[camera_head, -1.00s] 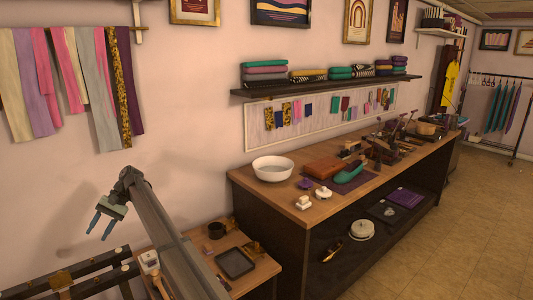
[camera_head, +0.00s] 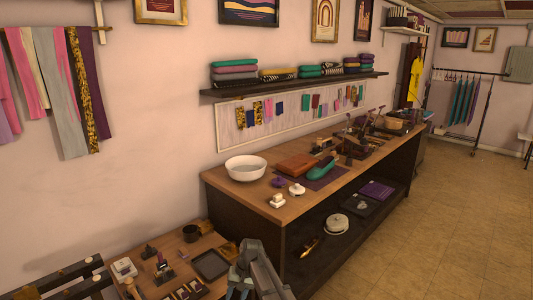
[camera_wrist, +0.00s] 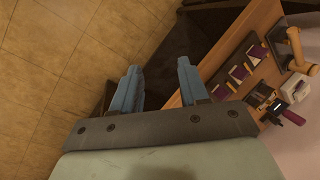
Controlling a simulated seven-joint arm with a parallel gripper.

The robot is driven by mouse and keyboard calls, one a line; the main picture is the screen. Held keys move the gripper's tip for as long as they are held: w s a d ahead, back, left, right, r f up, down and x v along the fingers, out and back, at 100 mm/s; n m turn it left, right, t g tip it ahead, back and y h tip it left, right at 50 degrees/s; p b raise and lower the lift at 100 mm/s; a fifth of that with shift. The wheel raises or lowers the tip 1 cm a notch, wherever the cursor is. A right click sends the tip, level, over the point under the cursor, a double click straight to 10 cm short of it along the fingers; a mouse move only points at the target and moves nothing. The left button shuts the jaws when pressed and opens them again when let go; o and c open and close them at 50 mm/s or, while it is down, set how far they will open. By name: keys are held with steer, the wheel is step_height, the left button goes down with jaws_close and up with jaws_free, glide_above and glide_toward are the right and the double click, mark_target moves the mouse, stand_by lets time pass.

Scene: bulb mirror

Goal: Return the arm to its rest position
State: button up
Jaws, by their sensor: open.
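My gripper (camera_head: 238,291) is at the bottom of the head view, low in front of the small wooden table (camera_head: 222,238). Its blue fingers point down, and their tips are cut off or close to the picture's lower edge. In the wrist view, the two blue fingers of my gripper (camera_wrist: 158,78) stand apart with nothing between them. Behind them are the tiled floor (camera_wrist: 60,70) and a wooden table edge (camera_wrist: 225,65). My grey arm link runs off the bottom of the head view.
A dark tray (camera_head: 211,265) lies on the small table, left of my gripper, among several small items. A long workbench (camera_head: 255,190) with a white bowl (camera_head: 246,168) stands behind and to the right. The tiled floor (camera_head: 430,240) at right is clear.

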steer(key=s+d+f+t+h, duration=0.1)
steer(key=s+d+f, duration=0.1)
steer(key=s+d, duration=0.55)
steer(key=s+d+f+m+h, duration=0.1)
steer(key=s+d+f, duration=0.25)
steer(key=d, duration=0.75)
steer(key=s+d+f+t+h, duration=0.1)
steer(key=s+d+f, duration=0.1)
steer(key=s+d, duration=0.6)
steer(key=s+f+g, duration=0.3)
steer(key=s+f, duration=0.7)
steer(key=s, duration=0.3)
steer(key=s+d+f+g, duration=0.1)
steer(key=s+f+g, duration=0.3)
steer(key=s+f, duration=0.5)
steer(key=s, duration=0.5)
steer(key=shift+d+f, duration=0.3)
steer(key=shift+f, duration=0.1)
